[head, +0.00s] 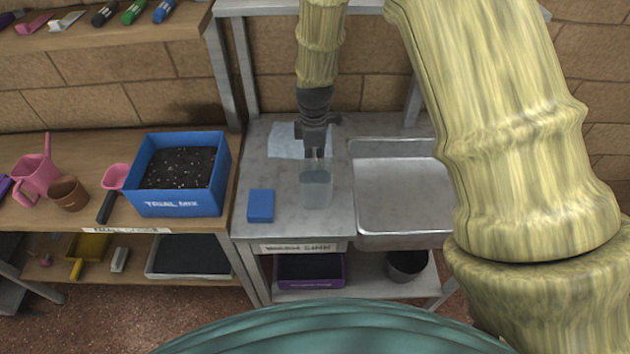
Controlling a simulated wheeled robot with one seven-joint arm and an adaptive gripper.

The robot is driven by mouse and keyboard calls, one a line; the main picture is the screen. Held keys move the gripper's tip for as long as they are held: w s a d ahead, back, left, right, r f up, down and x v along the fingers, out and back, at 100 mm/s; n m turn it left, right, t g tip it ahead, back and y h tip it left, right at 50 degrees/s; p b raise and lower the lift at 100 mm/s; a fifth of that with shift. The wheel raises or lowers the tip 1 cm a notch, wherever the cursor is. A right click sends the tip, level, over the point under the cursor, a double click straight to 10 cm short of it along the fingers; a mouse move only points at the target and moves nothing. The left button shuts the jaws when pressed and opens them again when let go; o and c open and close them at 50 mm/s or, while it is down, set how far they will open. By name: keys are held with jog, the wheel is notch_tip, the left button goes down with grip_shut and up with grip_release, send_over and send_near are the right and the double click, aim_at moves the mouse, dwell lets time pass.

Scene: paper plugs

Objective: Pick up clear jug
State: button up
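The clear jug (316,190) stands upright on the grey metal counter, left of the sink basin. It is see-through and seems to hold some pale bluish liquid. My gripper (317,153) points down from above, with its fingertips at the jug's top rim. The fingers overlap the rim in the head view, and I cannot tell whether they touch it or how far apart they are.
A blue block (261,205) lies left of the jug, and a pale cloth (286,140) lies behind it. The sink basin (395,233) is to the right. A blue soil box (225,170) stands on the wooden bench at left. A metal post rises behind the counter.

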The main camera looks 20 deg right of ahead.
grip_shut()
